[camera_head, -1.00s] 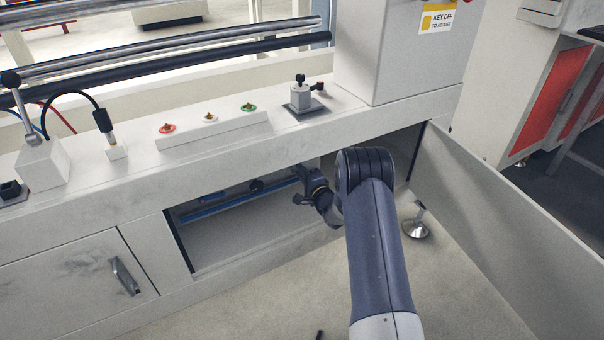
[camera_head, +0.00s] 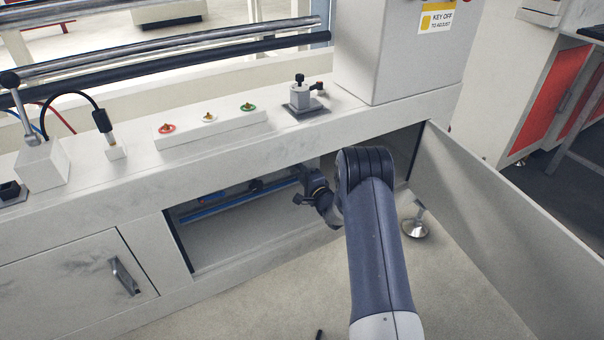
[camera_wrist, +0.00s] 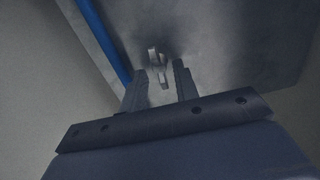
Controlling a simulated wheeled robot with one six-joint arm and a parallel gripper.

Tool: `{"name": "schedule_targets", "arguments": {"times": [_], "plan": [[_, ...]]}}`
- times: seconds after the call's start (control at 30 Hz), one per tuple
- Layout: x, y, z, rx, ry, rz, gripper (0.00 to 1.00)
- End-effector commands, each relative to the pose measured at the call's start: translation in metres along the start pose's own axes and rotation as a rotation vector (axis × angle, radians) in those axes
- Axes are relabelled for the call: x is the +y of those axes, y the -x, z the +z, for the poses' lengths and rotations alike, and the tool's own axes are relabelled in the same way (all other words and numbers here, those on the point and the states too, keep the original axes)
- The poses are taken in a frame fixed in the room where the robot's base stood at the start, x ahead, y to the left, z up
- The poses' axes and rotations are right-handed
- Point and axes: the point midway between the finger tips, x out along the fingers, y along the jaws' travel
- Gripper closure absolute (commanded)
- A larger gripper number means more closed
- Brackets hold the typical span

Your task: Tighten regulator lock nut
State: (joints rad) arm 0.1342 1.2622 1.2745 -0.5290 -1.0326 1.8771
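In the wrist view, a small pale metal piece with two upright tabs (camera_wrist: 154,55) stands out from a grey plate (camera_wrist: 222,45). It looks like the wing-shaped lock nut, but the picture is dim. My gripper (camera_wrist: 160,74) has its two fingers apart, with the tabs in the gap between and just beyond the tips. I see space on both sides and no clear contact. In the head view, my arm reaches into the open cabinet bay (camera_head: 235,240). My dark wrist shows at its upper right, and the fingertips and nut cannot be made out there.
A blue rail (camera_head: 215,207) runs along the inside of the bay, and a blue strip (camera_wrist: 103,40) edges the plate. The open cabinet door (camera_head: 500,215) stands to the right of my arm. The counter edge (camera_head: 250,155) overhangs the bay. A closed door (camera_head: 70,280) is at left.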

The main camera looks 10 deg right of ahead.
Motion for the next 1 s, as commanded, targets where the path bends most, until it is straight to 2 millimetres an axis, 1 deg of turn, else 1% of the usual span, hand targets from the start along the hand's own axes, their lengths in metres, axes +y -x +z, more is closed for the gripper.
{"name": "schedule_targets", "arguments": {"times": [0.17,0.4,0.5,0.6,0.73,1.0], "plan": [[-0.003,0.022,-0.001,0.002,-0.002,0.003,0.71],[-0.003,0.070,-0.002,0.004,-0.003,0.003,0.71],[-0.002,0.086,-0.002,0.004,-0.002,0.003,0.71],[-0.001,0.098,-0.001,0.003,-0.002,0.002,0.71],[-0.001,0.105,-0.001,0.003,-0.001,0.000,0.71],[0.000,0.105,-0.001,0.002,0.000,0.000,0.71]]}}
